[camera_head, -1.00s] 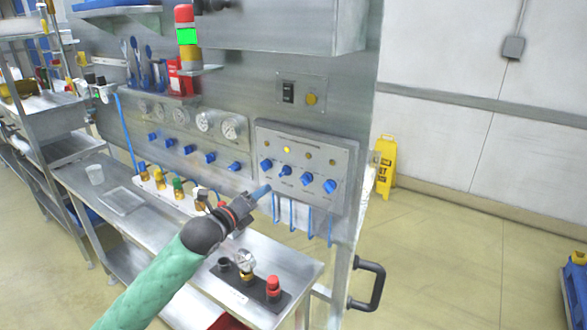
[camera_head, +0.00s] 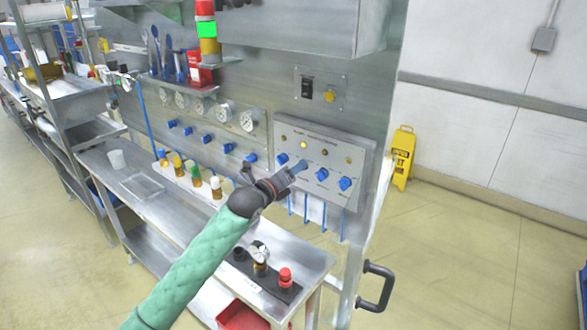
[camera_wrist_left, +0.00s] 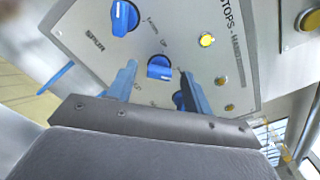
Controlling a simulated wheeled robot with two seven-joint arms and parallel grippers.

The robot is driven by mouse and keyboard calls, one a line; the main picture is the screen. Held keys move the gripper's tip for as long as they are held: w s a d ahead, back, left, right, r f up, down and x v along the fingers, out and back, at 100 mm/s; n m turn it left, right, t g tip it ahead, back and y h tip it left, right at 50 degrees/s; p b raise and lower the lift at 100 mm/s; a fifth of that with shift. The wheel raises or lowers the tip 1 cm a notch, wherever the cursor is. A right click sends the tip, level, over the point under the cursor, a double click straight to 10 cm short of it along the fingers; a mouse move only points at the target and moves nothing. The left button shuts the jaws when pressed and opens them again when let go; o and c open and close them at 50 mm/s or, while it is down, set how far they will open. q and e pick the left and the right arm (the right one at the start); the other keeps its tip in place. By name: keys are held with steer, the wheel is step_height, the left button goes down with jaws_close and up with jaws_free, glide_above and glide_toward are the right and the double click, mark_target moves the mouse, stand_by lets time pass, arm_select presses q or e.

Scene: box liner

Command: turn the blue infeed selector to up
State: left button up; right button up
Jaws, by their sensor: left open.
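My left gripper (camera_head: 298,168) is at the grey control panel, over the second blue knob from the left, which it mostly hides in the head view. In the left wrist view the gripper (camera_wrist_left: 158,74) is open, with a blue knob (camera_wrist_left: 160,68) between its fingertips; I cannot tell whether they touch it. Another blue knob (camera_wrist_left: 125,18) is beyond the left finger, and one is partly hidden by the right finger. The other panel knobs are blue too (camera_head: 322,174). A label reads SPUR; I cannot read an infeed label. My right gripper is not in view.
A lit yellow lamp (camera_head: 304,145) is above the knobs. Blue hoses hang below the panel. A steel bench (camera_head: 310,262) in front holds a black block (camera_head: 262,275) with a red-capped part. A door handle (camera_head: 377,287) sticks out to the right.

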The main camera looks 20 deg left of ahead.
arm_select(q)
steer(key=shift+w+f, duration=0.1)
steer(key=shift+w, duration=0.05)
steer(key=c, duration=1)
steer(key=shift+o, duration=0.2)
